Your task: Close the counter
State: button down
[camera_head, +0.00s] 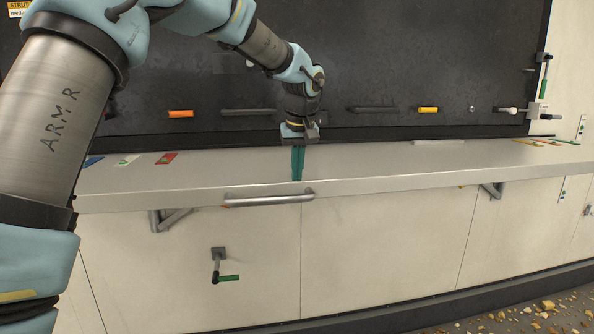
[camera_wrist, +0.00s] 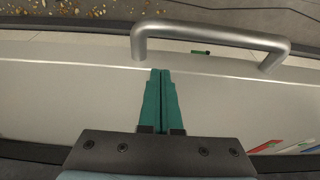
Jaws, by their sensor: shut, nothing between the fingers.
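The counter (camera_head: 380,175) is a long pale shelf that stands out level from the wall below a dark board. It also shows in the wrist view (camera_wrist: 60,95). A grey metal bar handle (camera_head: 268,200) is fixed along its front edge, and it arches across the top of the wrist view (camera_wrist: 210,37). Angled grey brackets (camera_head: 170,218) sit under the counter. My gripper (camera_head: 297,178) has green fingers, shut and empty, pointing down over the counter just behind the handle. In the wrist view the fingertips (camera_wrist: 161,72) appear close to the handle; I cannot tell whether they touch the counter.
The dark board (camera_head: 400,60) rises behind the counter with orange, grey and yellow items on it. Flat coloured cards (camera_head: 166,158) lie on the counter's left, pencils (camera_head: 545,141) at its right end. A green-handled latch (camera_head: 220,268) is on the panel below. Debris (camera_head: 545,308) litters the floor.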

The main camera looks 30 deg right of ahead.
jog(key=shift+s+f+b, duration=0.15)
jog(key=shift+f+b, duration=0.7)
jog(key=shift+b, duration=0.4)
jog(key=w+d+f+t+h+b, duration=0.1)
jog(key=w+f+t+h+b, duration=0.2)
jog(key=f+b, duration=1.6)
jog(key=w+d+f+t+b, duration=0.15)
jog(key=f+t+b, duration=0.55)
jog(key=b, duration=2.2)
jog(key=w+d+f+b, duration=0.3)
jog(key=w+f+b, duration=0.1)
jog(key=w+f, duration=0.5)
jog(key=w+d+f+b, duration=0.4)
jog(key=w+f, duration=0.4)
jog(key=w, duration=0.2)
jog(key=shift+w+f+h+b, duration=0.35)
jog(key=shift+w+h+b, duration=0.05)
jog(key=shift+b, duration=0.3)
